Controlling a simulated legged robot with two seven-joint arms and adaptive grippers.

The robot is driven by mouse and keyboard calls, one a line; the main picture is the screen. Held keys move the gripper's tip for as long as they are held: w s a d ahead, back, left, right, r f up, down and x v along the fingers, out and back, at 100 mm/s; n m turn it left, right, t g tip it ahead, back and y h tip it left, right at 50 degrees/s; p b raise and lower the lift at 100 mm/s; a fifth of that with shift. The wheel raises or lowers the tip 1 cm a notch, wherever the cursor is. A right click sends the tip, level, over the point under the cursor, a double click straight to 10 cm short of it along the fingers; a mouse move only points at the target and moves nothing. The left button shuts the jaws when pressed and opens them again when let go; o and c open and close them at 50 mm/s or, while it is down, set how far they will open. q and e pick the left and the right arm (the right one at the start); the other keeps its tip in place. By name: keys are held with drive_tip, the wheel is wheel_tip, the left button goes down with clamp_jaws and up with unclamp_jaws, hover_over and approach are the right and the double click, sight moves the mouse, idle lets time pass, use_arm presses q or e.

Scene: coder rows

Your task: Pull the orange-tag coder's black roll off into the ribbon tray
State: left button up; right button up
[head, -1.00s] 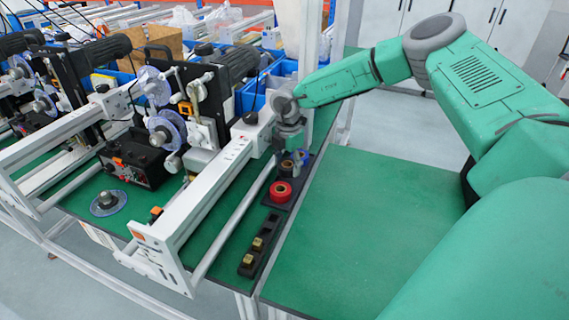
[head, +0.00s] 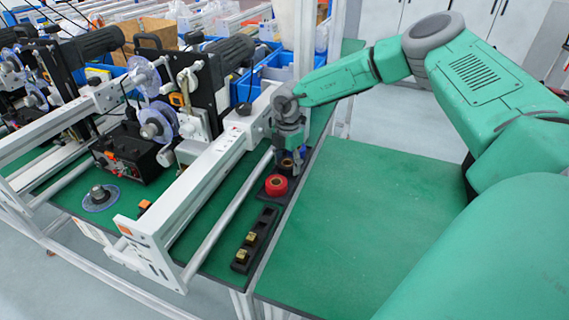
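The nearest coder (head: 206,92) has an orange tag (head: 177,99) and two clear blue-tinted reels, the upper one (head: 146,78) and the lower one (head: 157,122). I cannot make out a black roll on it for certain. My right gripper (head: 290,147) points down over the tray's far end. Its fingertips are too small to tell open from shut. My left gripper is out of view.
A clear disc with a grey hub (head: 100,197) lies on the green bench at left. The white rail (head: 200,190) borders the tray. The green table (head: 370,220) at right is clear.

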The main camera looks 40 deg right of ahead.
drive_tip(key=o, duration=0.3)
drive_tip(key=shift+d+f, duration=0.2)
drive_tip(key=shift+d, duration=0.2)
drive_tip(key=shift+a+r, duration=0.2)
drive_tip(key=shift+a, duration=0.35)
drive_tip(key=shift+a+r, duration=0.1)
drive_tip(key=shift+r, duration=0.1)
wheel_tip(320, 180, up, 12)
drive_tip(key=shift+f, duration=0.25)
